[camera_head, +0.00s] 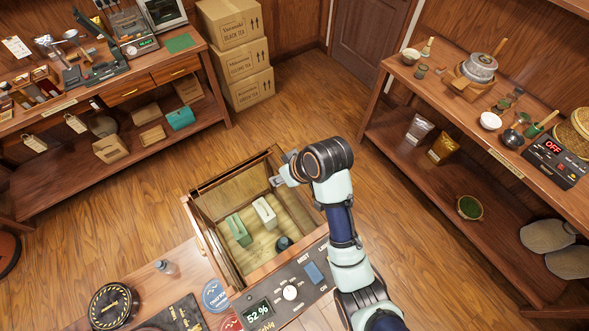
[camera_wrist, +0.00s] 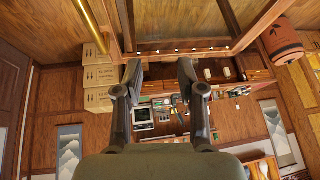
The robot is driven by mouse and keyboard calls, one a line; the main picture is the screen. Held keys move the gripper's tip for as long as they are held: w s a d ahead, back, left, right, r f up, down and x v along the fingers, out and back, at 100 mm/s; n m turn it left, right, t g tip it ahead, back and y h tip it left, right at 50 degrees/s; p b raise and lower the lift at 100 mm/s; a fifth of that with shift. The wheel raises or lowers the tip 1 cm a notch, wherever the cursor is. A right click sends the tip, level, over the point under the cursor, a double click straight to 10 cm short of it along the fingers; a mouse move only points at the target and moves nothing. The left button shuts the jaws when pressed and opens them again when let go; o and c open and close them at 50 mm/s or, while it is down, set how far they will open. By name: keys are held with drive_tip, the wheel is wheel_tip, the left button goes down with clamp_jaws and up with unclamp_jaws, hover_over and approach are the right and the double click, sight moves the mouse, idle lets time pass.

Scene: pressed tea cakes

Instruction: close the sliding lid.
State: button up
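The open-topped wooden box (camera_head: 216,251) stands in the lower middle of the head view, its interior exposed. A green block (camera_head: 238,230), a cream block (camera_head: 264,212) and a small dark round thing (camera_head: 284,243) are inside. A dark strip (camera_head: 236,170) runs along the box's far rim; I cannot tell whether it is part of the sliding lid. My gripper (camera_head: 276,182) is by the box's far right rim, and contact is unclear. In the wrist view my gripper (camera_wrist: 160,82) has its two fingers apart with nothing between them.
A control panel (camera_head: 290,291) showing 52 % is on the box's near side. A bench (camera_head: 215,62) stands at the left, stacked cartons (camera_head: 237,60) at the back, and a shelf unit (camera_head: 410,166) at the right. The floor behind the box is clear.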

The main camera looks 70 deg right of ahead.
drive_tip(key=s+d+m+p, duration=0.1)
drive_tip(key=s+d, duration=0.6)
drive_tip(key=shift+g+y, duration=0.4)
drive_tip(key=x, duration=0.7)
drive_tip(key=shift+w+a+f, duration=0.25)
drive_tip(key=shift+a, duration=0.05)
clamp_jaws()
